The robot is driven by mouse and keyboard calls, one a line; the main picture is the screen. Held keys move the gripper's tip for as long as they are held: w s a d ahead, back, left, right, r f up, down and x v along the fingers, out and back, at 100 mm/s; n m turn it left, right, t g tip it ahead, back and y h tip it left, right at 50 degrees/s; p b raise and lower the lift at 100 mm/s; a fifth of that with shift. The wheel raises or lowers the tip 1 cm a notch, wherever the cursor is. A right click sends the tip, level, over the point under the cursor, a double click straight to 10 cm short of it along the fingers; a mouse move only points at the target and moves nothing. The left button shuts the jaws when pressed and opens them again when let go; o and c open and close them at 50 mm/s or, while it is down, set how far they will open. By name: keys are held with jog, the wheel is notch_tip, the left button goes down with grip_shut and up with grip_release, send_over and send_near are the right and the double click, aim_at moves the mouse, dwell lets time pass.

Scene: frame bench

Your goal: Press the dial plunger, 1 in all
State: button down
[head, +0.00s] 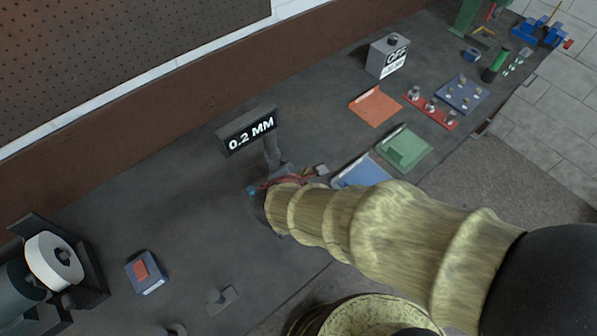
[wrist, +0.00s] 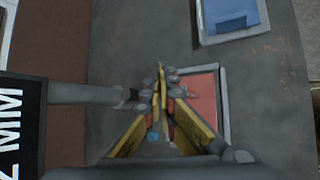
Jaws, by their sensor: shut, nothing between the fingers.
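A dark sign reading 0.2 MM (head: 249,131) stands on a grey post (head: 271,153). In the wrist view the sign's edge (wrist: 20,125) is at the lower left, and the post (wrist: 90,93) reaches toward my fingers. My gripper (wrist: 161,70) is shut and empty, its yellow-sided fingers pointing away from the camera. It is close to the foot of the post. I cannot make out the dial plunger; my fingers and arm cover that spot. Whether my fingers touch anything there I cannot tell. In the head view my sleeved arm hides most of the gripper.
A red-floored tray (wrist: 204,95) lies right beside my fingers, and a blue one (wrist: 230,14) beyond. Green (head: 405,149) and orange (head: 376,106) trays, a red strip with knobs (head: 430,107) and an OFF box (head: 388,56) stand farther right.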

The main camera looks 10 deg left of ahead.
jog(key=shift+r+p, duration=1.1)
jog(key=shift+r, duration=0.55)
notch_tip(320, 180, up, 5)
jog(key=p, duration=0.3)
jog(key=shift+p, duration=0.3)
